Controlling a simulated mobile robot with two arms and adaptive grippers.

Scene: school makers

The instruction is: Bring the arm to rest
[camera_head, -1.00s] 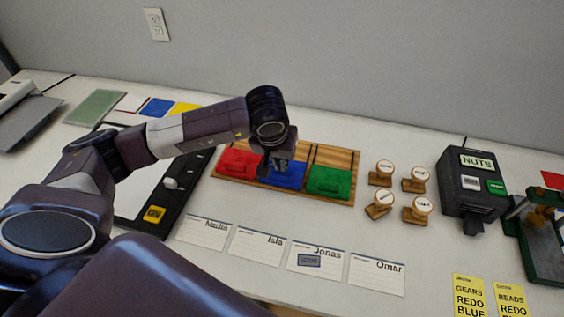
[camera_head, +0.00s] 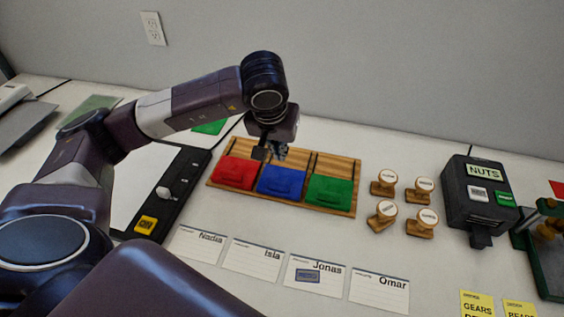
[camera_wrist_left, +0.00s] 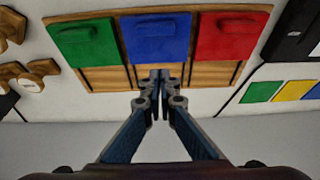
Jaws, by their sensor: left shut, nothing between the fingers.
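My left arm comes in from the left in the head view, and its gripper (camera_head: 270,153) hangs over the back edge of a wooden rack (camera_head: 334,208). The gripper is shut and empty. In the left wrist view the two fingertips (camera_wrist_left: 160,76) meet in front of the rack. The rack holds a red block (camera_head: 235,173), a blue block (camera_head: 281,181) and a green block (camera_head: 328,189). All three also show in the left wrist view. My right gripper is not in view.
Name cards (camera_head: 252,255) lie in front of the rack, with a small blue tag (camera_head: 307,275) on the Jonas card. Several wooden stamps (camera_head: 383,183) and a dark NUTS box (camera_head: 479,197) stand to the right. A black-edged board (camera_head: 170,195) lies left. The grey wall is behind.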

